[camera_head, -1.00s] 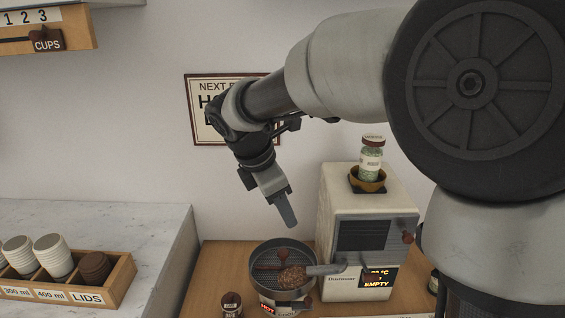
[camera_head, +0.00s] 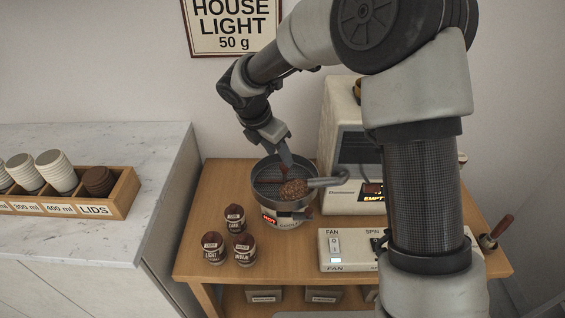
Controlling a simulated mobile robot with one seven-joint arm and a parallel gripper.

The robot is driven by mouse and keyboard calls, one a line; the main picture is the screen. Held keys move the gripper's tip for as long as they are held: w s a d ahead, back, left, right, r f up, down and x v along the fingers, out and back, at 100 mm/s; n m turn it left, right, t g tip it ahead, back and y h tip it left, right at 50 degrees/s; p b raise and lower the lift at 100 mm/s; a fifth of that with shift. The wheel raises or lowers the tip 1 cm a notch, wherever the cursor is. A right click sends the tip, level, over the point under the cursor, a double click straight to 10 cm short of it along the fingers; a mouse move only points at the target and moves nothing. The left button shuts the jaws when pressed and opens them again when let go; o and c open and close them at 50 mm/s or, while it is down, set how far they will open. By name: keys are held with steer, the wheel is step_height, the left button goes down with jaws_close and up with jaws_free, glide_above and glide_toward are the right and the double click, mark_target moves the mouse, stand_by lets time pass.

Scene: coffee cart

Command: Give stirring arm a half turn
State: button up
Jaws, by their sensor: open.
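The round mesh-bottomed cooling tray (camera_head: 254,180) sits on the wooden cart, with a small heap of brown beans (camera_head: 294,189) at its right side. The brown stirring arm (camera_head: 268,181) lies inside the tray and is partly hidden near my gripper and the beans. My gripper (camera_head: 285,160) points down over the back of the tray, its fingertips at or just inside the rim. I see its fingers nearly edge-on. It is open, and nothing shows held in it. Whether it touches the stirring arm cannot be told.
A metal spout (camera_head: 328,182) reaches over the tray's right side from the cream roaster (camera_head: 343,110). A lit HOT sign (camera_head: 269,218) shows on the cooler's front. Several small labelled jars (camera_head: 235,219) and a FAN/SPIN switch panel (camera_head: 345,262) stand in front. My arm hides part of the roaster.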

mark_target(283, 166)
steer(key=shift+x, duration=2.3)
steer(key=shift+c, duration=0.2)
jaws_close()
